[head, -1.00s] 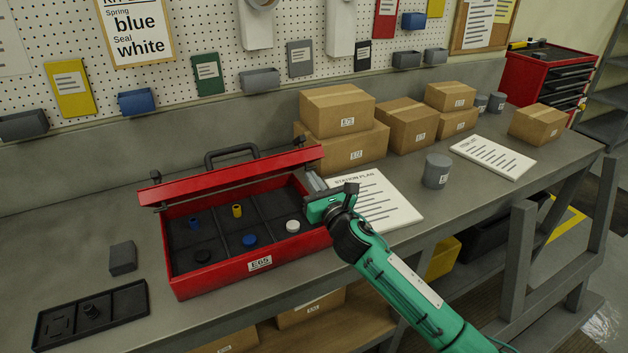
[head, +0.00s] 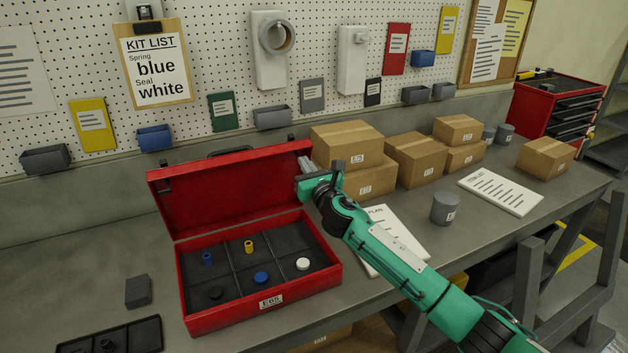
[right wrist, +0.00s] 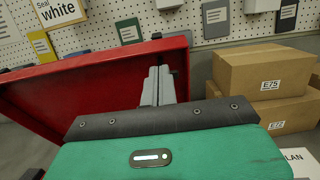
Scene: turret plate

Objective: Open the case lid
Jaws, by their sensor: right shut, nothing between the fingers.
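The red case (head: 330,283) stands on the bench with its lid (head: 228,190) raised, leaning slightly back from upright along the rear edge. Its dark divided tray holds a blue spring (head: 207,258), a yellow spring (head: 248,246), and black (head: 215,292), blue (head: 261,277) and white (head: 303,263) round seals. My right gripper (head: 306,172) is shut and empty, its fingers at the lid's right end. In the right wrist view the fingers (right wrist: 158,86) overlap the lid's inner side (right wrist: 95,85); contact is unclear. My left gripper is not in view.
Cardboard boxes (head: 370,180) stand close right of the lid and my right gripper. A station plan sheet (head: 400,233) lies beneath my arm, with a grey cylinder (head: 445,208) beside it. A grey block (head: 138,291) and black tray (head: 135,337) sit left of the case.

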